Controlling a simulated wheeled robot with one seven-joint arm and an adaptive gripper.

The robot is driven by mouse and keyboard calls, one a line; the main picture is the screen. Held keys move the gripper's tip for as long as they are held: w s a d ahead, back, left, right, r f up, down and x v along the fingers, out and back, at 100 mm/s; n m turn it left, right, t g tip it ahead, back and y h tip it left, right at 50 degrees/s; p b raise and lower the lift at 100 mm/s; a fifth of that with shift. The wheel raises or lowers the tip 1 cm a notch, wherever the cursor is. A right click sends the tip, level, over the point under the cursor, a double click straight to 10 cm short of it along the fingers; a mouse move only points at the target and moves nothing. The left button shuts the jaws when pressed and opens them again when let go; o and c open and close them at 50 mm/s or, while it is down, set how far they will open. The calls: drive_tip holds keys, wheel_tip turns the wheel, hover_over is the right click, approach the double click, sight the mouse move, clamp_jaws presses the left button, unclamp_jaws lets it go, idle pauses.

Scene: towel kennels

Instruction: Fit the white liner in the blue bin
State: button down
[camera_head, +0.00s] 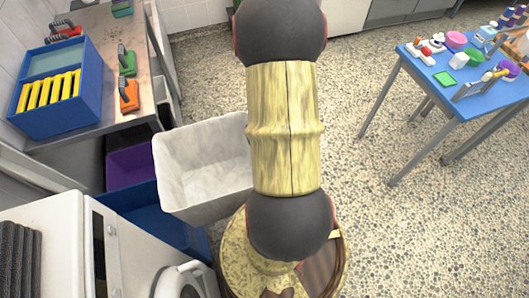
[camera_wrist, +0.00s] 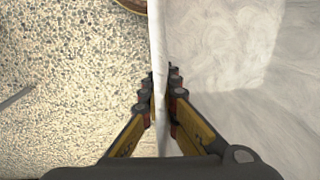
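The white liner (camera_head: 180,192), an open tub with a pale marbled inside, is at the centre-left of the head view. It overlaps part of the blue bin (camera_head: 185,235), which is low beside the white machine. My gripper (camera_wrist: 163,85) straddles the liner's thin wall (camera_wrist: 159,45) in the wrist view, one finger on each side and close against it. The liner's inside fills the right of that view. In the head view my arm hides the gripper and the liner's right end. The liner's underside is hidden.
A purple bin (camera_head: 130,166) stands behind the blue bin, under a bench (camera_head: 100,30) holding a blue box (camera_head: 88,95) and clamps. A white front-loading machine (camera_head: 60,240) is at lower left. A blue table (camera_head: 470,98) with small items is at right. Speckled floor between is clear.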

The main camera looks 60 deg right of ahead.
drive_tip(key=shift+w+a+p, duration=2.35)
drive_tip(key=shift+w+a, duration=11.7)
drive_tip(key=shift+a, duration=0.1)
wheel_tip(320, 180, down, 27)
drive_tip(key=b, duration=1)
drive_tip(key=shift+b, duration=0.35)
